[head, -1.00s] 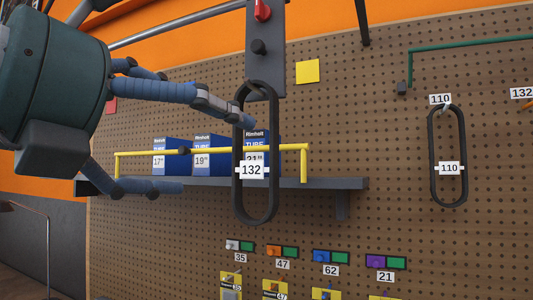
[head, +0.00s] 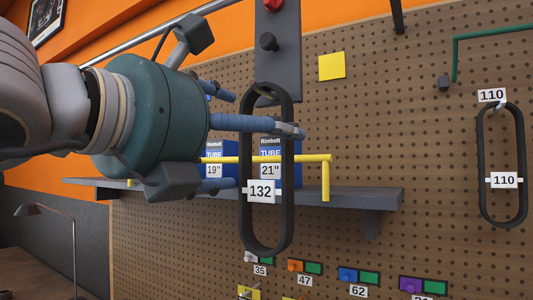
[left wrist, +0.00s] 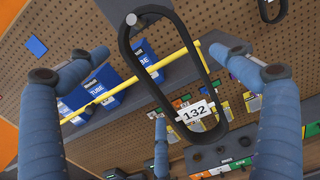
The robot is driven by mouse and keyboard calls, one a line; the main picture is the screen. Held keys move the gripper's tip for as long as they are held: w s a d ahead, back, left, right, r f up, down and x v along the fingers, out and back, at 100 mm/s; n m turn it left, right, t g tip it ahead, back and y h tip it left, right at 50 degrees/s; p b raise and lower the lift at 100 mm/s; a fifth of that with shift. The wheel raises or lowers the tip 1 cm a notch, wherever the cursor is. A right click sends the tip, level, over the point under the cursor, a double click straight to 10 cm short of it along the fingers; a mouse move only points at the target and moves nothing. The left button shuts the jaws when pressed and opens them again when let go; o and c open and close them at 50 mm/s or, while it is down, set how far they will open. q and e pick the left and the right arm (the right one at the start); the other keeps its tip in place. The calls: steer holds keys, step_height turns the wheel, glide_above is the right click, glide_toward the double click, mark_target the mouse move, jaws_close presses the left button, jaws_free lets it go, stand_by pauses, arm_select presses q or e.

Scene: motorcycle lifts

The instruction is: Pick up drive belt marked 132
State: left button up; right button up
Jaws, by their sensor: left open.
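The drive belt marked 132 (head: 286,220) is a long black loop with a white 132 tag (head: 261,191). It hangs upright in front of the pegboard. In the left wrist view the belt (left wrist: 126,58) hangs from a round peg (left wrist: 131,18), with its tag low on the loop. My left gripper (head: 265,150) is open at the belt, its blue fingers coming from the left. One finger crosses the upper loop in the head view. In the left wrist view the fingers are spread around the belt, not closed on it. My right gripper is not in view.
A grey shelf (head: 385,197) with a yellow rail (head: 325,180) and blue tube boxes (head: 281,155) lies behind the belt. A similar belt marked 110 (head: 483,150) hangs to the right. Coloured labelled items sit below. The pegboard between the belts is mostly clear.

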arm_select(q)
steer(key=shift+w+d+r+p, duration=0.3)
steer(key=shift+w, duration=0.25)
steer(key=shift+w+d+f, duration=0.25)
steer(key=shift+w+d, duration=0.1)
steer(key=shift+w, duration=0.3)
steer(key=shift+c, duration=1.3)
steer(key=shift+s, duration=0.15)
steer(key=c, duration=1.1)
steer(key=shift+r, duration=0.1)
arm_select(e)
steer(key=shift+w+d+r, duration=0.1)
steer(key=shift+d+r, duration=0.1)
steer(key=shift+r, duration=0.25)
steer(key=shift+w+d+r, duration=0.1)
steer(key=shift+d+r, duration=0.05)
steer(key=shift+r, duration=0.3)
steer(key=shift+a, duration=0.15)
arm_select(q)
steer(key=shift+a+r, duration=0.1)
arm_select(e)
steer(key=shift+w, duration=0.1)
